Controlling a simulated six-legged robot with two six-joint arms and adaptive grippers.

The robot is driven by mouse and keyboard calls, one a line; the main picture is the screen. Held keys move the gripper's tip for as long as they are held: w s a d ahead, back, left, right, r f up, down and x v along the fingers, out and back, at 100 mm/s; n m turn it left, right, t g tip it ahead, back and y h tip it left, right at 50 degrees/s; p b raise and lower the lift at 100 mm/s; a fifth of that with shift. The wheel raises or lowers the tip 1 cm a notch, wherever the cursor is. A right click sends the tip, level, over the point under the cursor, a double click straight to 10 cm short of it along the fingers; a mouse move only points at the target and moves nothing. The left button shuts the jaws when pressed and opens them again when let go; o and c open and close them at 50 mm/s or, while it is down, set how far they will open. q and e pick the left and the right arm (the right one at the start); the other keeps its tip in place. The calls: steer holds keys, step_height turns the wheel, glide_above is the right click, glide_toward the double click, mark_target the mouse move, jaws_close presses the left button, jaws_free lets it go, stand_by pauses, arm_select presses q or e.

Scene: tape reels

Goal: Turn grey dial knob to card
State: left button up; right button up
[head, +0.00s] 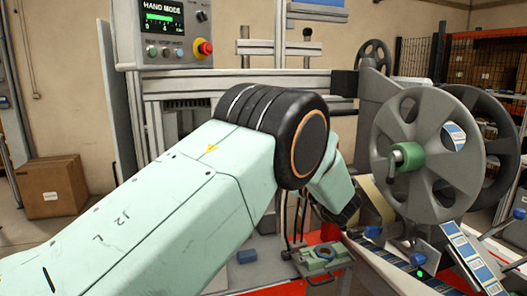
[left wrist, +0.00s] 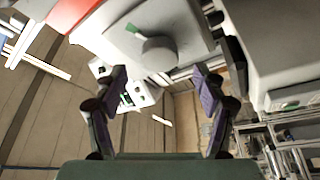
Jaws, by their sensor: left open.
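The grey dial knob (left wrist: 158,54) shows in the left wrist view as a round grey cap on a pale grey panel (left wrist: 185,30). A small green mark (left wrist: 136,31) lies on the panel beside the knob, up and to its left; I cannot tell whether it is the card. My left gripper (left wrist: 158,82) is open and empty, its two dark fingers spread to either side below the knob in the picture and apart from it. In the head view my left arm crosses the middle, and I cannot make out the knob there. My right gripper is not in view.
In the head view a large grey reel (head: 455,180) with a green hub stands at right, with a printed label strip (head: 468,252) below it. A control box (head: 165,32) with a screen and red button is at top left. A cardboard box (head: 52,187) sits at far left.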

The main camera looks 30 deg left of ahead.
arm_select(q)
steer(key=v, duration=0.7)
steer(key=shift+a, duration=0.1)
